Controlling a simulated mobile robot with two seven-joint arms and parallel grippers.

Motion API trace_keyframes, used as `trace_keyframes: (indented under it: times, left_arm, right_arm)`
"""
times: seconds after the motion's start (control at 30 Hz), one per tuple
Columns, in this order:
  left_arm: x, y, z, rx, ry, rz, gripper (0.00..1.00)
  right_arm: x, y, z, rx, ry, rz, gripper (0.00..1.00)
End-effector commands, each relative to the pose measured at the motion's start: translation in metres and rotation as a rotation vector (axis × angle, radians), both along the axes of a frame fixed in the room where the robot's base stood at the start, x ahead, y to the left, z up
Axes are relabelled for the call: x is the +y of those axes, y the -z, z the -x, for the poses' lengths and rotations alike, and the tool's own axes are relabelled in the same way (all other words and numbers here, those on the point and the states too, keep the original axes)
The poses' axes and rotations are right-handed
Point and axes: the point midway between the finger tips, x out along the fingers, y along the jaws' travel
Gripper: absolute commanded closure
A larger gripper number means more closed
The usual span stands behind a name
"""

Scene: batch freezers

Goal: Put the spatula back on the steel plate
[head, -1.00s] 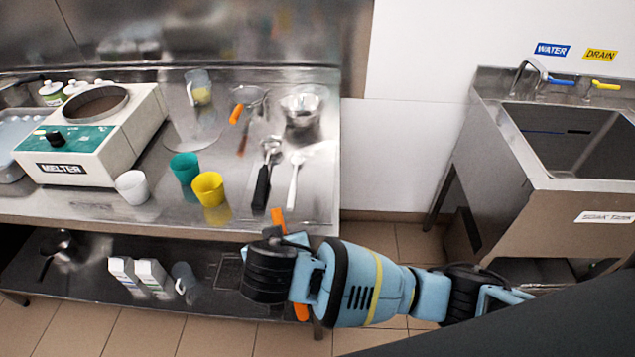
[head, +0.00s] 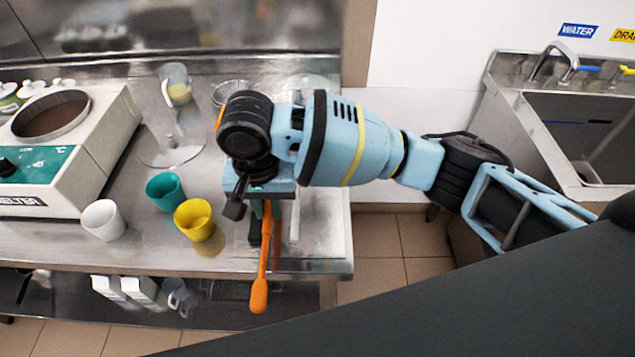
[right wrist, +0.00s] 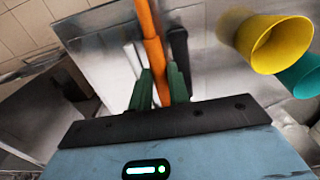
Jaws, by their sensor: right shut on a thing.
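An orange spatula (head: 262,270) is held in my right gripper (head: 264,208), its handle end hanging toward the front edge of the counter. In the right wrist view the orange shaft (right wrist: 151,35) runs between the two green fingers of my right gripper (right wrist: 161,88), which is shut on it. The steel plate (head: 325,232) lies on the counter at its right end, below and beside my gripper, partly hidden by my arm. The spatula's far end is hidden by my gripper. My left gripper is not in view.
A white utensil (head: 295,215) lies on the plate, and a black-handled one is mostly hidden behind the gripper. A yellow cup (head: 194,221), a green cup (head: 165,192) and a white cup (head: 103,220) stand to the left. A melter (head: 75,150) stands farther left.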

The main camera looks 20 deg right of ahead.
Motion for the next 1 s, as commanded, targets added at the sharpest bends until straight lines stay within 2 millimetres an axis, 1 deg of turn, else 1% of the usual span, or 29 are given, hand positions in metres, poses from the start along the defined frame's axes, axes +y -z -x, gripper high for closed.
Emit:
trace_keyframes:
  times: [0.1, 0.17, 0.27, 0.33, 0.8, 0.9, 1.0]
  left_arm:
    - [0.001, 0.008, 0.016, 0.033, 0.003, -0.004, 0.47]
    - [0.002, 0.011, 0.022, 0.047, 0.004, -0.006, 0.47]
    - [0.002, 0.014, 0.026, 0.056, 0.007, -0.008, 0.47]
    - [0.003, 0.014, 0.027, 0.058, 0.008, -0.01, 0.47]
    - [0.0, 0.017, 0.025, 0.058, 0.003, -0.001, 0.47]
    - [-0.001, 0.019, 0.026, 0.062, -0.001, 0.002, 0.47]
    - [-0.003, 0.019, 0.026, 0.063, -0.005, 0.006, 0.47]
  right_arm:
    - [0.0, 0.001, 0.0, 0.007, 0.0, -0.003, 1.0]
    - [0.0, 0.001, 0.0, 0.008, 0.0, -0.003, 1.0]
    - [-0.004, 0.001, -0.003, 0.007, 0.002, -0.003, 1.0]
    - [-0.012, 0.002, -0.008, 0.007, 0.004, -0.002, 1.0]
    - [-0.099, 0.013, -0.065, 0.007, 0.005, -0.002, 1.0]
    - [-0.112, 0.014, -0.074, 0.007, 0.003, -0.002, 1.0]
    - [-0.12, 0.015, -0.079, 0.006, 0.001, -0.004, 1.0]
